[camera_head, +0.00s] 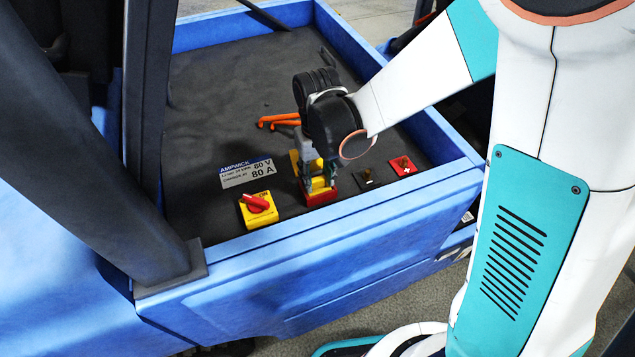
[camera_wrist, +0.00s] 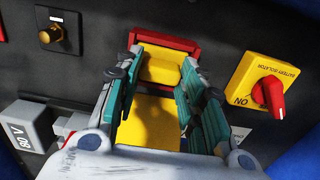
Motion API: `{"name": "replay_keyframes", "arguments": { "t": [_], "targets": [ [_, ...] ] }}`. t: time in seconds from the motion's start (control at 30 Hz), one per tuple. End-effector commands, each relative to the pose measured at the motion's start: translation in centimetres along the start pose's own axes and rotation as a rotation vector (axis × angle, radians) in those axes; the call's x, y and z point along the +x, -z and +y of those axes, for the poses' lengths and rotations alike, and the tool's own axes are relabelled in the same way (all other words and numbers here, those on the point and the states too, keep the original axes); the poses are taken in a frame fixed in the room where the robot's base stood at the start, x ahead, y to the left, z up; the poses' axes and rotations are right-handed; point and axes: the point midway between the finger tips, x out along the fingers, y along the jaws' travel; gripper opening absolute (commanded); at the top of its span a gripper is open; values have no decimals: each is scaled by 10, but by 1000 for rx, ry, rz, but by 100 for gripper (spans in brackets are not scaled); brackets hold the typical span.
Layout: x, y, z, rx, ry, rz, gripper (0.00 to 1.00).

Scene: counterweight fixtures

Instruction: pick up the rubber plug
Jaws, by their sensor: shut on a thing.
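A yellow block, which I take to be the rubber plug (camera_wrist: 150,125), sits between my fingers in the wrist view. A red socket-like base (camera_wrist: 165,42) borders its far end; I cannot tell whether the two are joined. In the head view the yellow plug (camera_head: 318,184) shows just above the red base (camera_head: 322,199), partly hidden by my fingers. My gripper (camera_head: 318,172) points down over it. In the wrist view the teal pads of my gripper (camera_wrist: 161,75) are closed on the plug's two sides.
A yellow battery isolator with a red knob (camera_head: 258,204) stands left of the plug. A black terminal (camera_head: 367,177) and a red terminal (camera_head: 403,166) stand to its right. A label plate (camera_head: 247,172) and orange-handled tool (camera_head: 280,121) lie behind. Blue walls (camera_head: 320,219) edge the bay.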

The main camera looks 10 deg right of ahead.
Motion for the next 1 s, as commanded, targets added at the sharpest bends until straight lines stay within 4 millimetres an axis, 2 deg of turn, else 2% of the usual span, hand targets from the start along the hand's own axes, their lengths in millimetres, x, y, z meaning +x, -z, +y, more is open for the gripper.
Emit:
{"name": "replay_keyframes", "arguments": {
  "t": [0.27,0.47,0.67,1.0],
  "targets": [
    [-12,0,0,0,0,0,23],
    [-38,0,0,0,0,0,23],
    [-74,0,0,0,0,0,23],
    [-149,0,0,0,0,0,23]
  ]
}}
